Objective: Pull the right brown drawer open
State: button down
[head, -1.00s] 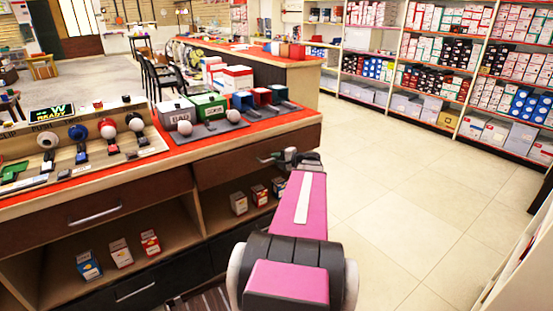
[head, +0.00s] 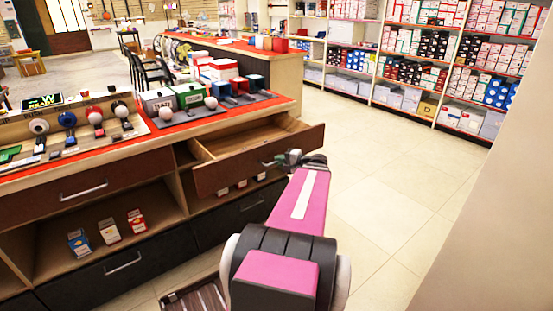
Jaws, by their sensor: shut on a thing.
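The right brown drawer (head: 230,174) is pulled well out of the counter, and its pale wooden inside shows. Its front stands clear of the cabinet face. My gripper (head: 273,162) is at the right part of the drawer front, shut on the drawer's handle. The handle itself is mostly hidden by my gripper. My pink and black arm reaches up to it from the bottom of the picture. The left brown drawer (head: 120,181) with its silver handle is shut in the same counter.
The red-topped counter (head: 150,139) carries display goods. Below are an open shelf (head: 165,214) with small boxes and black drawers (head: 90,285). Tiled floor (head: 390,200) lies free to the right. A pale panel (head: 480,240) stands at the near right. Stocked shelves line the back.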

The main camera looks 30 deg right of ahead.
jog(key=shift+s, duration=0.65)
jog(key=c, duration=1.2)
grip_release()
jog(key=shift+s+d, duration=0.1)
jog(key=v, duration=1)
jog(key=shift+s+d, duration=0.15)
jog(key=shift+s, duration=0.1)
jog(key=shift+x, duration=5.45)
jog(key=shift+r, duration=0.15)
